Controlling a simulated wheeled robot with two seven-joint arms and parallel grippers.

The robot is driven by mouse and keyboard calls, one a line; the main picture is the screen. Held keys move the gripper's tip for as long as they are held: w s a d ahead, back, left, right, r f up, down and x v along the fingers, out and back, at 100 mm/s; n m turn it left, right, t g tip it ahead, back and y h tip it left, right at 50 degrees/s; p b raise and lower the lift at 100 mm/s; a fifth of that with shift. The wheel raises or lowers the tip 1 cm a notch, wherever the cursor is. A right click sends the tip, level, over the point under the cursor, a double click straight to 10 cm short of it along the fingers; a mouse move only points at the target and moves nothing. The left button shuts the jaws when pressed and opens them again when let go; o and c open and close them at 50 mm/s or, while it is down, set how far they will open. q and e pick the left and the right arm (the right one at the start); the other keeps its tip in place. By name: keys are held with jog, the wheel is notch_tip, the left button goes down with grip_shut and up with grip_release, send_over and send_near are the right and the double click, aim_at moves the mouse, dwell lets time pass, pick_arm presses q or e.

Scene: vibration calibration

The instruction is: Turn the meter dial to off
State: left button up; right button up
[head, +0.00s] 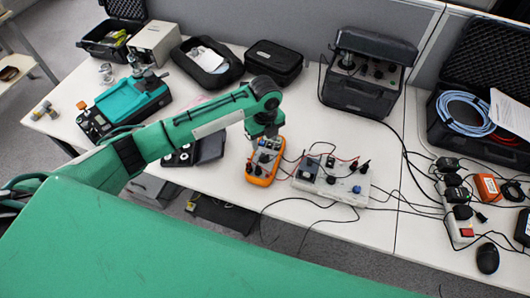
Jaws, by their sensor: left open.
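The meter (259,179) is a handheld unit with an orange case, lying on the white table near its front edge. Its dial is too small and partly covered for me to tell where it points. My left arm comes in from the left, and my left gripper (266,140) points down over the upper part of the meter. The gripper is open. I cannot tell whether its fingers touch the dial. My right gripper is not in view.
A grey box with knobs and cables (331,187) stands just right of the meter. A black cased instrument (362,95) is behind it. A teal device (130,106) is at the left. A power strip (459,228) and mouse (487,258) are at the right. Thin leads cross the table.

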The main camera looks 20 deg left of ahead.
aim_at(265, 156)
pick_arm(q)
notch_tip(265, 156, down, 7)
jog(key=shift+f+p, duration=0.15)
jog(key=shift+p, duration=0.35)
jog(key=shift+f, duration=0.45)
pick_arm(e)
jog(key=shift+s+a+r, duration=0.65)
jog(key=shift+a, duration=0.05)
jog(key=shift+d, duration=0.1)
pick_arm(q)
jog(key=c, duration=1)
jog(key=shift+o, duration=0.2)
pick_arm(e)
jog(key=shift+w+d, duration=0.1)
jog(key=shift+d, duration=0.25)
